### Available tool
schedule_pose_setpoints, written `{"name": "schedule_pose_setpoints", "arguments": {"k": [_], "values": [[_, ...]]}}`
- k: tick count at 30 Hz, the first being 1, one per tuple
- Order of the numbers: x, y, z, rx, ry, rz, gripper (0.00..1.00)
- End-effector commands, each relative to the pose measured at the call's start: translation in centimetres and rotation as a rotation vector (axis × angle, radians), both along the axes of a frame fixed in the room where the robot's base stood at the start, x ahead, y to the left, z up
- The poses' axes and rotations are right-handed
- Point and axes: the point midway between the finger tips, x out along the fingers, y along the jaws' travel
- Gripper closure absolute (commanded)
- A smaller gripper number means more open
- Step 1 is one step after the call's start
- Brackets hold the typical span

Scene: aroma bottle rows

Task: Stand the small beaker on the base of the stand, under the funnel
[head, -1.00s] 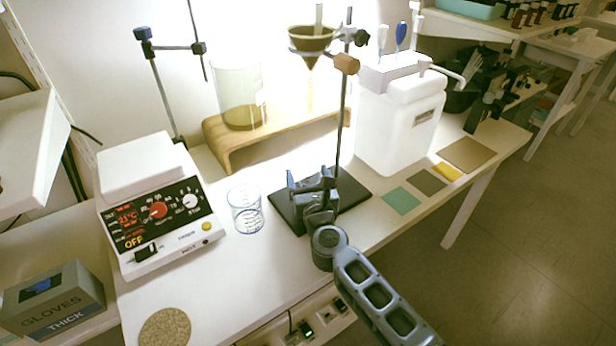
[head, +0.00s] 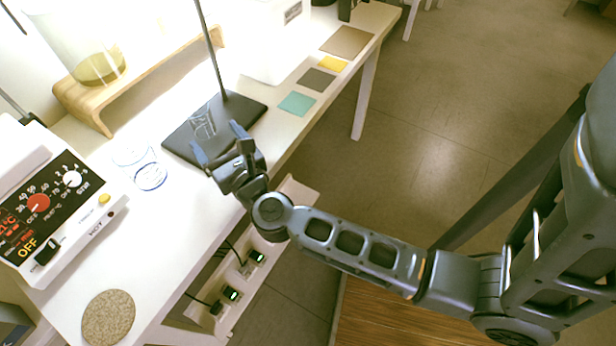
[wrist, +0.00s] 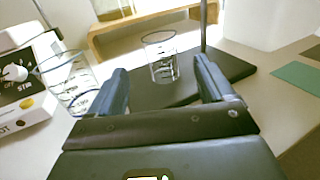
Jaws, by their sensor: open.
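The small clear beaker (head: 203,124) stands upright on the dark base (head: 254,111) of the stand. In the wrist view the same beaker (wrist: 160,62) is on the base (wrist: 226,66), in front of my fingertips. My gripper (head: 219,143) is open at the base's near edge, its fingers apart and pointing at the beaker. In the wrist view my gripper (wrist: 160,82) has nothing clasped between its fingers. The stand's rod (head: 208,48) rises behind the beaker. The funnel is out of view now, so I cannot tell how the beaker lines up with it.
Another clear beaker (head: 146,168) stands on the table left of the base, near the hotplate (head: 45,205). A wooden riser (head: 150,76) is behind. Coloured mats (head: 297,103) lie to the right. The table's front edge is close under my arm.

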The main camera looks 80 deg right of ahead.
Motion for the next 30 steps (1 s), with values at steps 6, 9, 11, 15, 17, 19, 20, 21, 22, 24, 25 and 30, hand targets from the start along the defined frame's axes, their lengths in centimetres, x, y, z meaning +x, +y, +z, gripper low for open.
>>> {"name": "schedule_pose_setpoints", "arguments": {"k": [6,9,11,15,17,19,20,21,22,24,25,30], "values": [[-3.4,2.2,0.4,-0.243,0.158,0.055,0.18],[-6.9,4.5,1.1,-0.536,0.331,0.119,0.18],[-9.2,6.0,1.7,-0.741,0.443,0.163,0.18],[-14.3,9.3,3.5,-1.236,0.68,0.256,0.18],[-16.4,10.6,4.2,-1.456,0.771,0.295,0.18],[-18.7,11.9,5.2,-1.719,0.864,0.336,0.18],[-19.7,12.5,5.6,-1.834,0.899,0.354,0.18],[-21.0,13.1,6.1,-1.986,0.941,0.372,0.18],[-21.9,13.6,6.5,-2.1,0.969,0.386,0.18],[-23.8,14.4,7.4,-2.352,1.018,0.408,0.18],[-24.5,14.7,7.7,-2.451,1.033,0.415,0.18],[-27.2,15.7,9.2,-2.872,1.059,0.422,0.18]]}}
